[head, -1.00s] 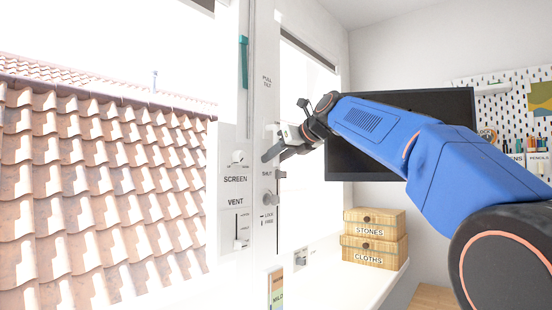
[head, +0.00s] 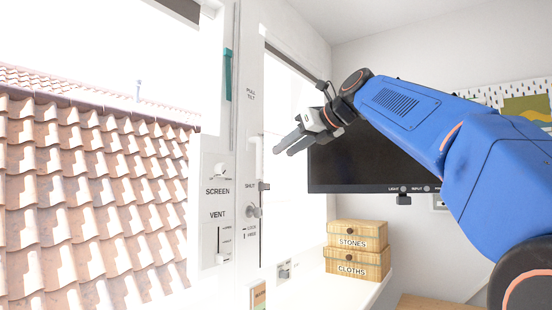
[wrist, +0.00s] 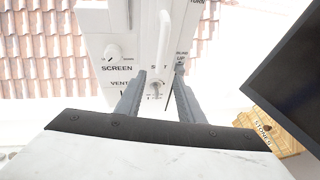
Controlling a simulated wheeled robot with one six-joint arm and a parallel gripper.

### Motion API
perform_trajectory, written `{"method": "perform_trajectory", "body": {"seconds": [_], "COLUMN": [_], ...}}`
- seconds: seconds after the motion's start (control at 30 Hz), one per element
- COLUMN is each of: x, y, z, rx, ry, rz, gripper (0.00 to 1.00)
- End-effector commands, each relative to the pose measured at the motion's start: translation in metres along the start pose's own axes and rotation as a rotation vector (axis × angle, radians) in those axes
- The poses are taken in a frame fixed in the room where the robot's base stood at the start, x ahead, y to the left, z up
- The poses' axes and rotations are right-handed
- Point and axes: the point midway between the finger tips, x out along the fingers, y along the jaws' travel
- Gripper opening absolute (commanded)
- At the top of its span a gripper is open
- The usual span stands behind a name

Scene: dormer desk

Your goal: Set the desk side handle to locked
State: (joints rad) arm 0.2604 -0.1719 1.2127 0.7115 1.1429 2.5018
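The white desk side handle (wrist: 163,45) runs roughly upright on the window frame in the wrist view, its lower end near the SHUT label. In the head view it is a pale bar (head: 257,155), hard to make out against the white frame, between the PULL TILT and SHUT labels. My gripper (head: 284,152) is open and empty, just right of the handle and apart from it in the picture. In the wrist view my fingers (wrist: 161,70) are spread, with a grey round knob (wrist: 156,88) showing between them. That knob (head: 252,210) sits above LOCK and FREE labels in the head view.
A panel left of the handle carries the SCREEN knob (head: 220,170) and VENT slider (head: 223,258). A dark monitor (head: 350,165) stands behind and right of my gripper. STONES (head: 357,229) and CLOTHS (head: 357,258) boxes are stacked on the white ledge. The window opening is left.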

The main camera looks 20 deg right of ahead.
Motion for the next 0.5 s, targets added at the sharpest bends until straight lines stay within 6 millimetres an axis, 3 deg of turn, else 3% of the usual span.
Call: {"method": "perform_trajectory", "body": {"seconds": [0.2,0.5], "x": [-0.027,-0.036], "y": [-0.001,0.000], "z": [0.001,0.000], "rx": [0.001,0.000], "ry": [-0.001,0.000], "rz": [-0.002,0.000], "gripper": [0.35,0.35]}}
